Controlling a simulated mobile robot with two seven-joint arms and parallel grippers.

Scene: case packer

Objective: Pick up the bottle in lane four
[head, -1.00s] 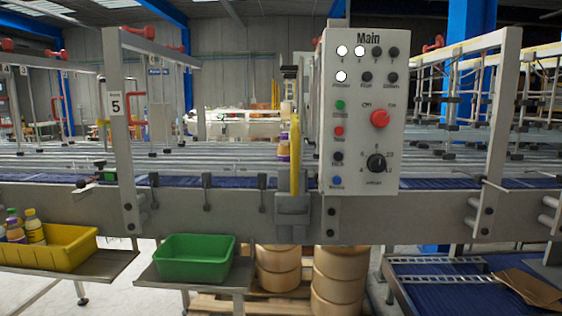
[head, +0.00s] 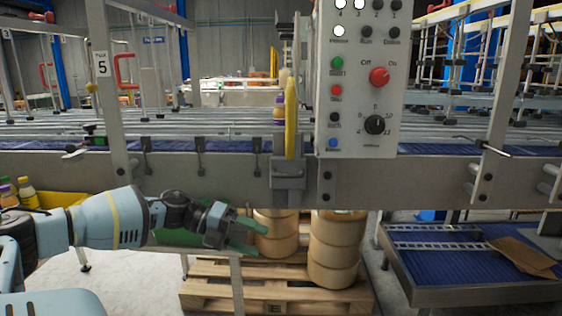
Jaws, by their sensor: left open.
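My left gripper (head: 258,240) is open and empty, with greenish fingers pointing right. It is below the front rail and nearer to me than the lanes, well below the bottle and a little left of it. My right gripper is out of view.
A grey control panel (head: 358,85) stands right of the bottle. The long front rail (head: 240,178) crosses the view. A yellow bin (head: 62,199) with several bottles is at left; a green bin (head: 172,237) is mostly behind my left arm. Rolls (head: 336,240) stand on a pallet (head: 205,290).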

